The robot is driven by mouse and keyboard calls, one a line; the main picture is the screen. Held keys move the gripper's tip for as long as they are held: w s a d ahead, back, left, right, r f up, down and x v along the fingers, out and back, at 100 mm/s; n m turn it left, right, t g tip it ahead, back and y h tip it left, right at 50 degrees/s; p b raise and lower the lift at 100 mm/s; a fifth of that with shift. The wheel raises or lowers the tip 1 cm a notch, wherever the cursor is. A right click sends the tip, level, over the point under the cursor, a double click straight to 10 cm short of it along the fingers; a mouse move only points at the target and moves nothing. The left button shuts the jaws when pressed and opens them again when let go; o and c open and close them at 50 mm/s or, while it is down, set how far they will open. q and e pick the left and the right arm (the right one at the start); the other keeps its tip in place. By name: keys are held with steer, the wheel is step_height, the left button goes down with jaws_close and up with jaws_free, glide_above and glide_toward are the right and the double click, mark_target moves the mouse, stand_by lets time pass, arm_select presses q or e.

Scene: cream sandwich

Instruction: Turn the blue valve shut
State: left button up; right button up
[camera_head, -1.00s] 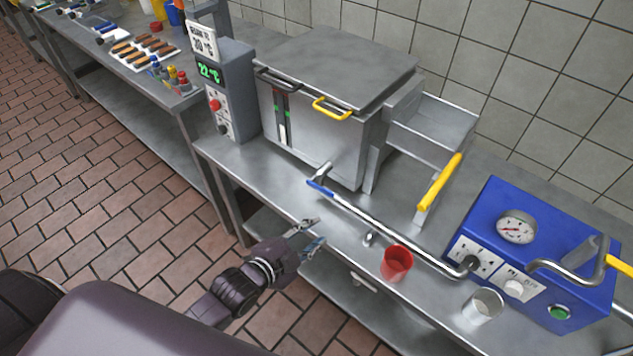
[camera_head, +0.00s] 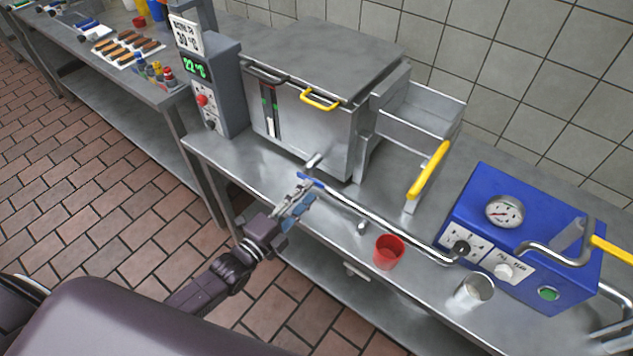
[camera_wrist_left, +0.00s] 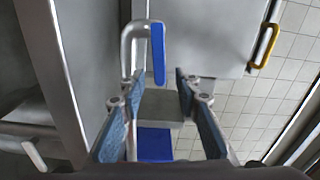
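The blue valve handle (camera_head: 311,180) is at the outlet spout low on the front of the steel tank (camera_head: 300,130), where the long steel pipe begins. It also shows in the left wrist view (camera_wrist_left: 158,53) beside a bent steel pipe. My left gripper (camera_head: 303,195) is at the counter's front edge, just in front of the handle. In the left wrist view its two fingers (camera_wrist_left: 157,85) are apart and empty, with the handle just beyond and between the tips. I see no contact, though the exact gap is hard to tell. My right gripper is not in view.
A red cup (camera_head: 389,252) and a metal cup (camera_head: 473,291) stand on the counter right of the gripper. The steel pipe (camera_head: 400,234) runs to a blue gauge box (camera_head: 470,205). A yellow-handled lever (camera_head: 428,170) rises behind the pipe.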

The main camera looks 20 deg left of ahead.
mark_target(316, 184)
arm_select(q)
steer(key=x, duration=0.5)
jaws_close()
stand_by(0.4)
